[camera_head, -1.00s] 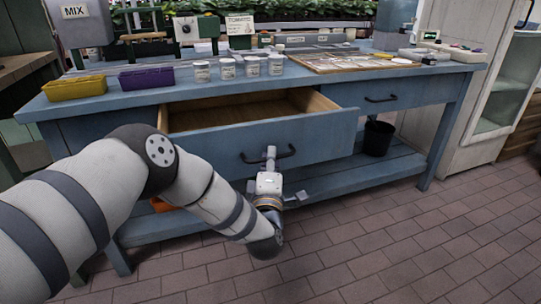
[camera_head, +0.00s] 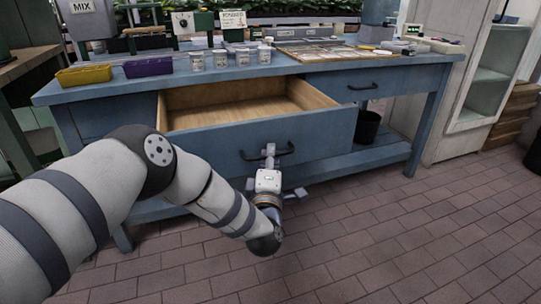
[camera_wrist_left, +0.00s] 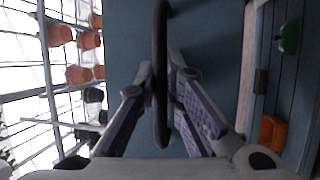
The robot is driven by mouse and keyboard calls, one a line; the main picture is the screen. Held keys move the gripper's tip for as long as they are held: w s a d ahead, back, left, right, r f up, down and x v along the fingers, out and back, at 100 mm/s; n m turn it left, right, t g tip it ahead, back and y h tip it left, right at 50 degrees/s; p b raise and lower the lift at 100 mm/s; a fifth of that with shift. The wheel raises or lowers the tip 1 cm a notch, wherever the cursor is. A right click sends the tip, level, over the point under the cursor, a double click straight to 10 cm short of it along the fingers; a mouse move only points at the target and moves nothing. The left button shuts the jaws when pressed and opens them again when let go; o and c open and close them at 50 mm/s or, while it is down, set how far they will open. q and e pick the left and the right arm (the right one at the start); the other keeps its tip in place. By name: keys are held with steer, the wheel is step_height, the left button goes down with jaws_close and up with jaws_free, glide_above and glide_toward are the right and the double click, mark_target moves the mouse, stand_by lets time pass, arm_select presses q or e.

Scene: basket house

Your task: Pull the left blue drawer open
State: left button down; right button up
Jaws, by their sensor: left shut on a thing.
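The left blue drawer (camera_head: 205,145) stands pulled out from the blue workbench, and its bare wooden inside shows. Its dark bar handle (camera_head: 287,151) is on the middle of the front. My left gripper (camera_head: 269,152) is shut on the handle from the front and below. In the left wrist view the dark handle (camera_wrist_left: 160,85) runs between the two fingers of my gripper (camera_wrist_left: 161,80), close to the blue drawer front (camera_wrist_left: 215,60). My right gripper is in neither view.
The workbench top (camera_head: 120,85) carries a yellow tray (camera_head: 83,75), a purple tray (camera_head: 148,67) and several white jars (camera_head: 220,59). A second drawer (camera_head: 385,82) is shut at the right. A black bin (camera_head: 367,127) stands on the lower shelf. The brick floor (camera_head: 400,230) in front is clear.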

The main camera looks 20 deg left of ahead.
arm_select(q)
steer(key=c, duration=2)
jaws_free()
steer(key=shift+o, duration=0.2)
steer(key=v, duration=1.2)
